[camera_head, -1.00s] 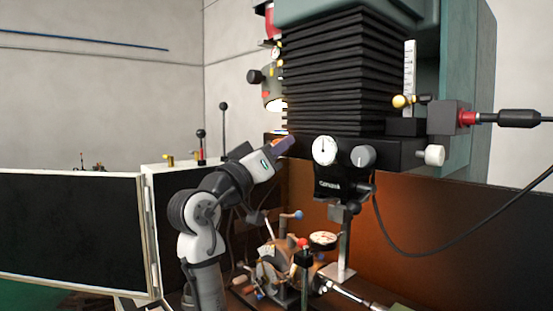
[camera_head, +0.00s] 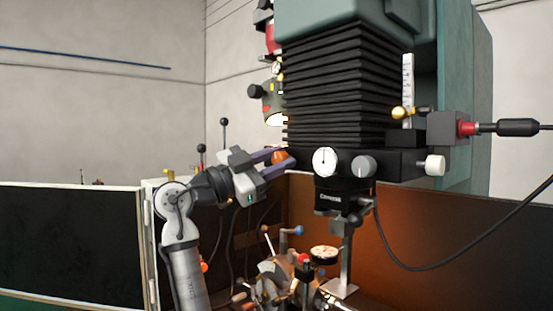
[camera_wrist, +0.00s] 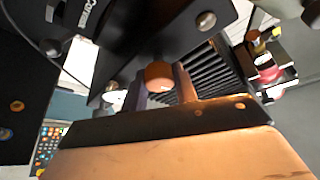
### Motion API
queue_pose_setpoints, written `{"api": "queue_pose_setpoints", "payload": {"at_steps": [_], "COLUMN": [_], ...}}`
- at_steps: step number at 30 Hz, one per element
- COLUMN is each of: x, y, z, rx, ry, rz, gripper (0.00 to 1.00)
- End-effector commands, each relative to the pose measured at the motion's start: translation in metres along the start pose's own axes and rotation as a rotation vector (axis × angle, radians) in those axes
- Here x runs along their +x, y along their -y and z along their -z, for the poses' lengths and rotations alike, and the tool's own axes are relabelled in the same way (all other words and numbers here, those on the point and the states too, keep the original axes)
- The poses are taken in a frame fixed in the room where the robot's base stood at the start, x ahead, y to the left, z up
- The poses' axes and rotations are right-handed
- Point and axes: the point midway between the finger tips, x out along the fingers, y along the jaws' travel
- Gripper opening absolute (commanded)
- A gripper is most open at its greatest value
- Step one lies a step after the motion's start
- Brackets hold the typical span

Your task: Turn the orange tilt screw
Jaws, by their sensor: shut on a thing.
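The orange tilt screw (camera_head: 280,157) has a round head at the left end of the black machine head, below the bellows. My gripper (camera_head: 282,160) reaches it from the left, with its two purplish fingers on either side of the head. The gripper is shut on it. In the wrist view the screw's round head (camera_wrist: 159,76) shows between the fingers, against the black block. The fingers' contact faces are partly hidden.
The dial gauge (camera_head: 324,161) and grey knob (camera_head: 363,163) sit right of the screw. The black bellows (camera_head: 338,95) rise above. A cluttered fixture (camera_head: 285,272) with a second dial stands below. A black panel (camera_head: 70,245) stands at left.

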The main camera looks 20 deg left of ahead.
Motion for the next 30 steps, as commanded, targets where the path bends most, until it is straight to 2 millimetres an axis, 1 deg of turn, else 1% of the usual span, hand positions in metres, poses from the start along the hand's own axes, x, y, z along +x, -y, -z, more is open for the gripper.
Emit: {"api": "queue_pose_setpoints", "payload": {"at_steps": [12,18,24,30], "x": [0.0008,0.0007,0.0005,0.0004], "y": [0.0014,0.0012,0.0008,0.0002], "z": [0.0008,0.0007,-0.0001,-0.0008], "rx": [0.352,0.497,0.6,0.661], "ry": [0.014,0.019,0.022,0.024], "rz": [-0.164,-0.229,-0.275,-0.303], "gripper": [0.06,0.06,0.06,0.06]}}
